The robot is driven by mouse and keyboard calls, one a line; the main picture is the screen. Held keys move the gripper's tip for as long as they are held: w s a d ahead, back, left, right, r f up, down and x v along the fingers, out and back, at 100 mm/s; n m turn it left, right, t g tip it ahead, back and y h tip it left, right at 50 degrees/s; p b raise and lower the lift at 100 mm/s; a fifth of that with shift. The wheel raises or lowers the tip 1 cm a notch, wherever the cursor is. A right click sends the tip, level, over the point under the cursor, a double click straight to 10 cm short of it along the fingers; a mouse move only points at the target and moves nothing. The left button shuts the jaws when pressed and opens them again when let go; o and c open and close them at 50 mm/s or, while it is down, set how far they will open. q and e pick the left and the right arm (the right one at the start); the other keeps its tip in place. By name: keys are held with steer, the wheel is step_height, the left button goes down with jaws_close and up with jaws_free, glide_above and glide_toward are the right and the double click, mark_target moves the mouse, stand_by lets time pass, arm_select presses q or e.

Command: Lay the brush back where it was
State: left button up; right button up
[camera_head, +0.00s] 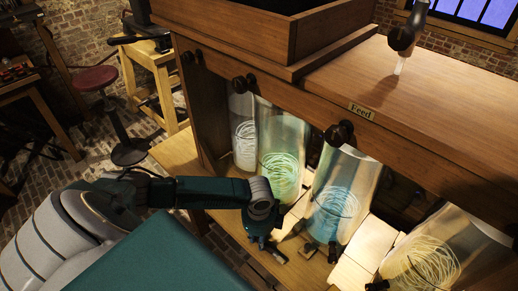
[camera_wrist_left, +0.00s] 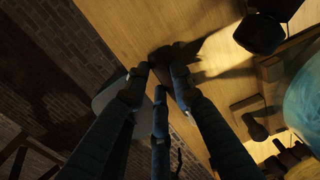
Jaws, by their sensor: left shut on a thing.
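My left gripper (camera_head: 262,238) is low over the front of the wooden bench, left of the blue-tinted jar. In the left wrist view, its dark fingers (camera_wrist_left: 160,82) are close together over the bench top. The gripper is shut on the brush, which is mostly hidden by the fingers and shadow, so its shape and tilt cannot be told. A small grey-brown piece (camera_head: 279,254) shows just beside the fingertips in the head view; I cannot tell whether it is held or lies on the bench. My right gripper is not in view.
Glass jars with coiled strands stand in a row under the wooden cabinet: a green one (camera_head: 283,150), a blue one (camera_head: 338,200) and others. Small dark fittings (camera_head: 332,252) sit by the blue jar's foot. Pale blocks (camera_head: 362,255) lie between jars. The bench edge is close to my gripper.

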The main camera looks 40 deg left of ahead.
arm_select(q)
steer(key=o, duration=0.8)
steer(key=shift+o, duration=1)
